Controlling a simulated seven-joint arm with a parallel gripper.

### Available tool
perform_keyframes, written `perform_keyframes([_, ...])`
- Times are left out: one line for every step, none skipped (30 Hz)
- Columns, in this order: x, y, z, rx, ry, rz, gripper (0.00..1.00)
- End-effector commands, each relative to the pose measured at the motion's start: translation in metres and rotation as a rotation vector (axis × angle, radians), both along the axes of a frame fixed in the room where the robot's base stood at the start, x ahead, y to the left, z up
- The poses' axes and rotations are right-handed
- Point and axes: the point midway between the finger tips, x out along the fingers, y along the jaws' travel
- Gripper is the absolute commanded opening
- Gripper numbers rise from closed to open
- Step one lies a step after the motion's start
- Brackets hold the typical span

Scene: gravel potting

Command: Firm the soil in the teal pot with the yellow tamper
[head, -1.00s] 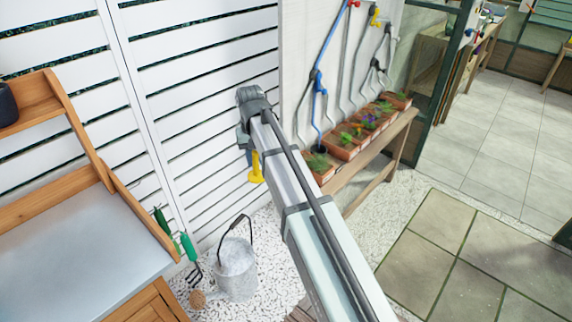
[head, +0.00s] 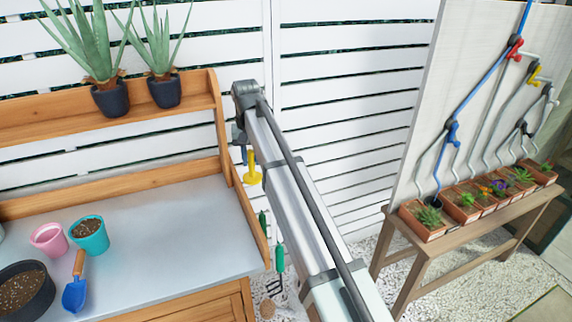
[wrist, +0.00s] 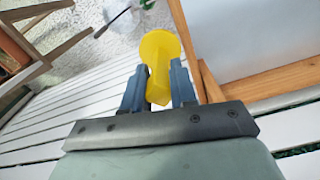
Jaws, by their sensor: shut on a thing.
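The yellow tamper (head: 252,172) hangs from my gripper (head: 245,153), beyond the right edge of the bench in the head view. In the wrist view my gripper (wrist: 158,85) has its two blue fingers closed on the tamper (wrist: 158,48), whose round yellow end points away from the palm. The teal pot (head: 89,239) stands upright on the grey bench top at the left, with dark soil (head: 87,229) in it. The tamper is well apart from the pot, to its right.
A pink pot (head: 48,240), a blue trowel (head: 76,285) and a black bowl of soil (head: 22,290) surround the teal pot. The bench's raised wooden side (head: 240,215) lies between tamper and pot. Aloe plants (head: 105,85) stand on the shelf above. The bench top's middle (head: 170,220) is clear.

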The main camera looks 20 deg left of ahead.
Motion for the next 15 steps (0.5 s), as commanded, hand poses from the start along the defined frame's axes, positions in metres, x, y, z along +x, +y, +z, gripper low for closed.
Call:
perform_keyframes([-0.008, 0.018, 0.006, 0.001, -0.001, 0.018, 0.00])
perform_keyframes([-0.013, 0.027, 0.008, 0.001, -0.001, 0.028, 0.00])
perform_keyframes([-0.021, 0.038, 0.010, 0.000, 0.000, 0.041, 0.00])
perform_keyframes([-0.027, 0.047, 0.012, 0.000, 0.000, 0.051, 0.00])
perform_keyframes([-0.033, 0.055, 0.013, 0.000, 0.000, 0.061, 0.00])
perform_keyframes([-0.042, 0.066, 0.014, 0.000, 0.000, 0.076, 0.00])
perform_keyframes([-0.049, 0.075, 0.016, 0.000, 0.000, 0.087, 0.00])
perform_keyframes([-0.056, 0.084, 0.017, 0.000, 0.000, 0.099, 0.00])
perform_keyframes([-0.067, 0.096, 0.018, 0.000, 0.000, 0.115, 0.00])
perform_keyframes([-0.074, 0.105, 0.020, 0.000, 0.000, 0.127, 0.00])
perform_keyframes([-0.082, 0.114, 0.021, 0.000, 0.000, 0.139, 0.00])
perform_keyframes([-0.093, 0.125, 0.023, 0.000, 0.000, 0.155, 0.00])
perform_keyframes([-0.102, 0.134, 0.024, 0.000, 0.000, 0.168, 0.00])
perform_keyframes([-0.110, 0.142, 0.026, 0.000, 0.000, 0.179, 0.00])
perform_keyframes([-0.122, 0.154, 0.028, 0.000, 0.000, 0.196, 0.00])
